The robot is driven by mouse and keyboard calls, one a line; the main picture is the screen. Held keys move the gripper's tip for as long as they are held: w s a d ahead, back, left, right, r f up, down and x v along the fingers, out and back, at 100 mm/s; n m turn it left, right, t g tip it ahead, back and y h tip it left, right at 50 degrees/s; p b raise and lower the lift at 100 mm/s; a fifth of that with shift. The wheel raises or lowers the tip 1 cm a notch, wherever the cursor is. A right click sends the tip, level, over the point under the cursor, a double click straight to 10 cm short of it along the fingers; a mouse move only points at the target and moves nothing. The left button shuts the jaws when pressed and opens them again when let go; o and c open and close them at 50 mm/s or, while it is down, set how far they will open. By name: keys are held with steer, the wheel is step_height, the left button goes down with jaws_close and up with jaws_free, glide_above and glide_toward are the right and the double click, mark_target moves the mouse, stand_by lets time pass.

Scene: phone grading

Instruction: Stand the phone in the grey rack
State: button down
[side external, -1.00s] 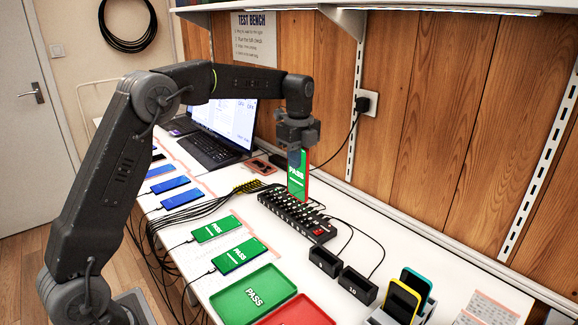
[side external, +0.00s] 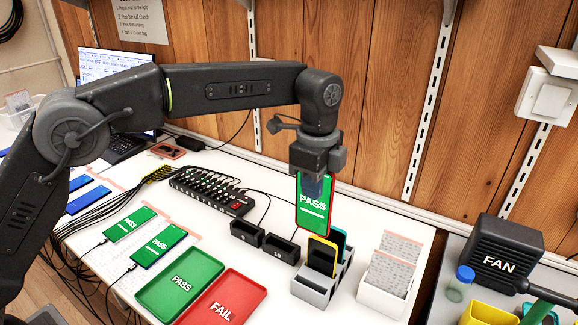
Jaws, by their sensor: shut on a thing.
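My gripper (side external: 318,172) is shut on the upper end of a phone (side external: 313,207). The phone hangs nearly upright, with a green PASS screen facing the camera and a red edge at its side. The grey rack (side external: 312,291) stands on the bench below it. A yellow-edged phone (side external: 322,256) and a teal-edged phone (side external: 339,240) stand in the rack.
Two black docks (side external: 281,248) sit left of the rack, with a black hub (side external: 210,194) behind. A green PASS tray (side external: 180,282) and a red FAIL tray (side external: 225,300) lie in front. A white card box (side external: 388,285) stands close right of the rack.

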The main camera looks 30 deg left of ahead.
steer(key=f, duration=1.6)
steer(key=shift+s+d+f, duration=0.1)
steer(key=shift+s+d, duration=0.05)
steer(key=shift+d, duration=0.15)
steer(key=shift+f, duration=0.4)
stand_by(0.7)
steer(key=shift+f, duration=0.35)
steer(key=shift+f, duration=0.25)
stand_by(0.3)
steer(key=shift+f, duration=0.7)
steer(key=shift+f, duration=0.15)
steer(key=shift+f, duration=0.75)
